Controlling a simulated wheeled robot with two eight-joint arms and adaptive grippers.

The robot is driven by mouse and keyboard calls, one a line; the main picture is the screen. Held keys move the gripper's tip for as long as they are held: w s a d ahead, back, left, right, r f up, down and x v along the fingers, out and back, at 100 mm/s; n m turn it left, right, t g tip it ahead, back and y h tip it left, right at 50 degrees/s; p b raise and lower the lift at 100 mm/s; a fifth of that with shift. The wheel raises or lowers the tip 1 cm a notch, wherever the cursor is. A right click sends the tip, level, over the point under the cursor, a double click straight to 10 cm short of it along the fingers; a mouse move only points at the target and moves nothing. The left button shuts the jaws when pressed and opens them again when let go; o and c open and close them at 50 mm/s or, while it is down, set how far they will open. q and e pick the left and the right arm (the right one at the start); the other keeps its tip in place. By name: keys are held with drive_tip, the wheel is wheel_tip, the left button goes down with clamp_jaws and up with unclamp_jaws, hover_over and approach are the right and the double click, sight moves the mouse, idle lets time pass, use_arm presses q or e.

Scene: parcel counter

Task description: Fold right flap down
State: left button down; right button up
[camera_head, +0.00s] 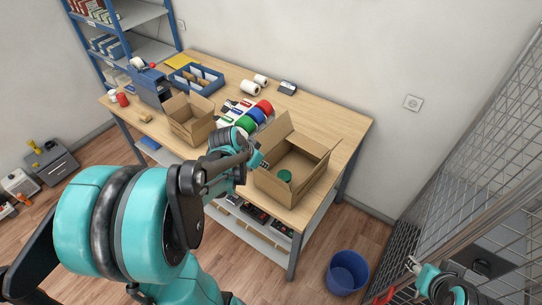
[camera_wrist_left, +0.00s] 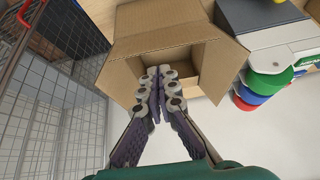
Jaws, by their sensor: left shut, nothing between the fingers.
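In the left wrist view the box shows a left flap (camera_wrist_left: 118,82) and a right flap (camera_wrist_left: 222,42) splayed outward. My left gripper (camera_head: 262,162) is shut and empty at the box's left edge; in the wrist view its fingertips (camera_wrist_left: 160,75) overlap the opening. My right gripper (camera_head: 412,264) is small at lower right, its jaws unclear.
A smaller open box (camera_head: 188,121) stands to the left. Coloured tape rolls (camera_head: 250,117) lie between the boxes. A blue tray (camera_head: 196,78) and white rolls (camera_head: 251,87) are at the back. A blue bin (camera_head: 348,271) and a wire cage (camera_head: 465,150) are at right.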

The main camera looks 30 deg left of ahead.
use_arm(q)
drive_tip(key=b, duration=0.7)
approach(271, 177)
wheel_tip(271, 177, down, 5)
drive_tip(key=w, duration=0.3)
drive_tip(key=w+r+p, duration=0.1)
drive_tip(key=w, duration=0.1)
drive_tip(key=shift+w+d+r, duration=0.1)
drive_tip(key=shift+w+d, duration=0.1)
drive_tip(key=shift+w, duration=0.15)
drive_tip(key=shift+w+d+f+b, duration=0.15)
drive_tip(key=shift+w+f+b, duration=0.85)
drive_tip(key=shift+w, duration=0.1)
drive_tip(key=shift+w+d+f+b, duration=0.15)
drive_tip(key=shift+w+f+b, duration=0.8)
drive_tip(key=shift+w+f, duration=0.1)
use_arm(e)
wheel_tip(271, 177, down, 9)
drive_tip(key=shift+d, duration=0.25)
drive_tip(key=shift+f, duration=0.15)
